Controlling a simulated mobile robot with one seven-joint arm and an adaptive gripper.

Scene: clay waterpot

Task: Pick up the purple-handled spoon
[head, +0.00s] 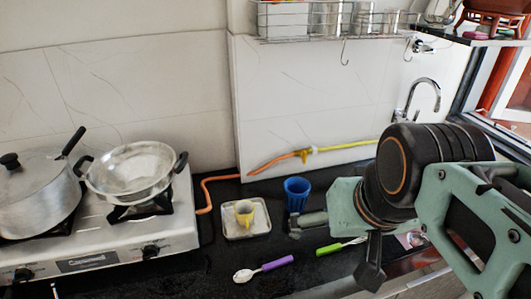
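The purple-handled spoon (277,263) lies on the dark counter (215,270) near its front, with its metal bowl pointing left. My gripper (334,254) is to the right of and apparently above it, reaching in from the right. Its two dark fingers look spread apart, one pointing left and one pointing down, with nothing seen between them in its hold. The spoon is fully visible and apart from the fingers in the picture.
A green-handled utensil (328,249) lies right of the spoon, partly behind my gripper. A stove (110,250) with pots is left. An orange hose (204,190) runs behind.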

